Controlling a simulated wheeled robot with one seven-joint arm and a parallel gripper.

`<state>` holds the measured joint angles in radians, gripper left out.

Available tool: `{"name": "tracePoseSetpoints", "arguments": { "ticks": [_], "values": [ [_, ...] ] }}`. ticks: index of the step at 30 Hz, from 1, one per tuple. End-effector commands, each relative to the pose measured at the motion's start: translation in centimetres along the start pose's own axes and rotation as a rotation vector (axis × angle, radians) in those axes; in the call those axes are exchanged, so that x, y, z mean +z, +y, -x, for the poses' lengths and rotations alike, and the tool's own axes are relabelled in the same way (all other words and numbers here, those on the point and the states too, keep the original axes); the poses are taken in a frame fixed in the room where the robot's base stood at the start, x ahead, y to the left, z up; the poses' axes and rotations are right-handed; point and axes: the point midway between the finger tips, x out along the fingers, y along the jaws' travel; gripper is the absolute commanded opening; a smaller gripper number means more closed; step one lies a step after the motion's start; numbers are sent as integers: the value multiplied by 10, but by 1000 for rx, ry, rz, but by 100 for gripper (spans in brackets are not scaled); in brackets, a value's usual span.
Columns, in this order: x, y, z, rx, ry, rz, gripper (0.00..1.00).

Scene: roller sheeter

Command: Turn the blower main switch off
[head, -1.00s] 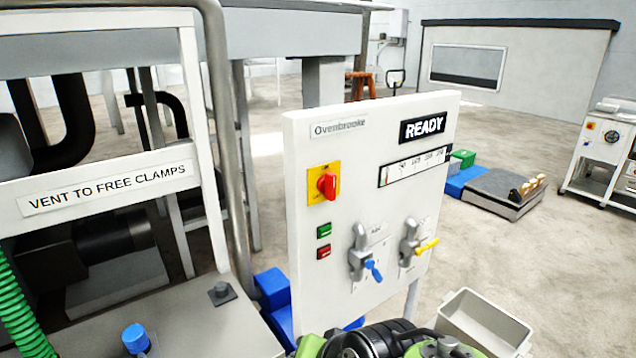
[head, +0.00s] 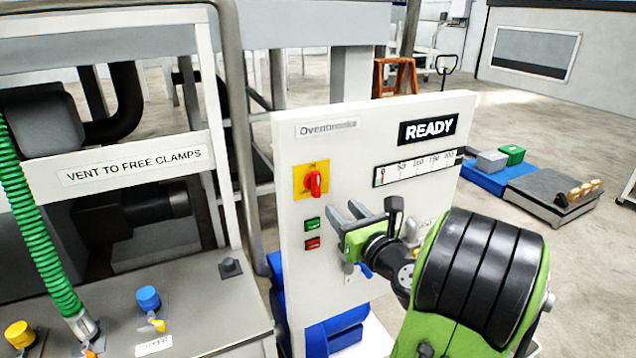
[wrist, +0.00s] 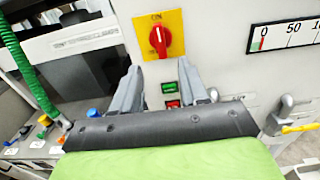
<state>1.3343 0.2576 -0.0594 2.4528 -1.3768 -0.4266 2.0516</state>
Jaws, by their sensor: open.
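The main switch is a red rotary knob (head: 316,183) on a yellow plate (head: 300,181), at the upper left of a white panel (head: 350,130). In the wrist view the red knob (wrist: 159,38) stands upright, below lettering that looks like "ON". My gripper (head: 342,213) is open and empty in front of the panel, below and right of the knob in the head view. In the wrist view its two grey fingers (wrist: 160,78) point at the panel, with the knob above and between their tips. The fingers look apart from the knob.
Green (head: 312,224) and red (head: 313,244) push buttons sit below the switch, close to my fingers. A gauge strip (head: 415,168) and a "READY" sign (head: 428,130) are on the panel's right. A blue-handled valve (head: 364,270) is partly hidden by my arm. A green hose (head: 40,240) hangs at left.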

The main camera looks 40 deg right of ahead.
Motion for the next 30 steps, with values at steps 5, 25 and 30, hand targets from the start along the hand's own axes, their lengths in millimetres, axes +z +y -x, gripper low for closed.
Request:
{"name": "tracePoseSetpoints", "arguments": {
  "ticks": [5, 25, 30],
  "values": [
    [4, 2, -47, 7, -1, 2, 44],
    [0, 0, -111, 0, 0, 2, 38],
    [1, 1, -111, 0, 0, 3, 11]
  ]
}}
